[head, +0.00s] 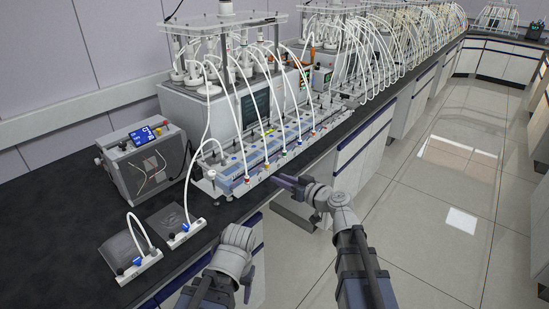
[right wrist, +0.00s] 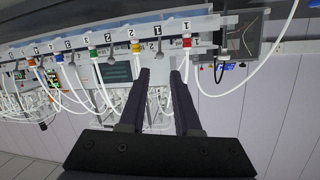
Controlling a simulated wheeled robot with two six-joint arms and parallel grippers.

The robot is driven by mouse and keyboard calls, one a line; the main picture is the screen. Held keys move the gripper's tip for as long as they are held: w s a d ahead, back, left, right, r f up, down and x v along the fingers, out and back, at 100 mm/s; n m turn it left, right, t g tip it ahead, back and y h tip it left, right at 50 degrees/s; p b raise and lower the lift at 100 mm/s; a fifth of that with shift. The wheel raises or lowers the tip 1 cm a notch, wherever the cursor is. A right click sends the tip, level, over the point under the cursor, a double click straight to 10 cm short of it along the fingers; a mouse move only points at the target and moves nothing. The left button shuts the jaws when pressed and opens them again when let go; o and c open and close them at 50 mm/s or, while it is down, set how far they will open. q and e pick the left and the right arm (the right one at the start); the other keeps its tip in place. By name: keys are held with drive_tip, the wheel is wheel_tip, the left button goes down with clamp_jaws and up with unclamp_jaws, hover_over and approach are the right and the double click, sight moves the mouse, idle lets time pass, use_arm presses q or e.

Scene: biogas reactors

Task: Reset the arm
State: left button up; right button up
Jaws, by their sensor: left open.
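My right gripper (head: 287,183) is in the middle of the head view, pointing left beside the front edge of the valve rack (head: 262,160). In the right wrist view its two dark fingers (right wrist: 163,75) are apart with nothing held between them. The rack's row of numbered ports with coloured fittings lies just past the fingertips there. My left arm's grey wrist (head: 232,262) is low in the head view, in front of the bench edge. Only a small dark part of the left gripper (head: 248,290) shows beneath it, and its fingertips are hard to make out.
A grey control box (head: 145,160) with a blue display stands on the black bench (head: 60,200). Two flat pouches with white tubes lie near the front edge. White tubes arch from the reactor bath (head: 195,110) to the rack. The aisle floor (head: 440,220) at right is clear.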

drive_tip(key=s+a+f+n+g+h+p, duration=0.1)
drive_tip(key=s+a+f+g+p, duration=0.1)
drive_tip(key=s+a+f+g, duration=0.25)
drive_tip(key=s+a+f+n+g+p, duration=0.1)
drive_tip(key=s+a+f+g+p, duration=0.15)
drive_tip(key=s+a, duration=0.4)
drive_tip(key=s+d+f+m+g+h+p, duration=0.1)
drive_tip(key=s+d+g+h, duration=0.2)
drive_tip(key=s, duration=0.4)
drive_tip(key=s+d+f+m+g+h+p, duration=0.1)
drive_tip(key=s+d+f+m+g+h, duration=0.1)
drive_tip(key=s+d+h, duration=0.3)
drive_tip(key=s+g+h, duration=0.1)
drive_tip(key=s, duration=0.2)
drive_tip(key=shift+h+p, duration=0.3)
drive_tip(key=shift+p, duration=0.1)
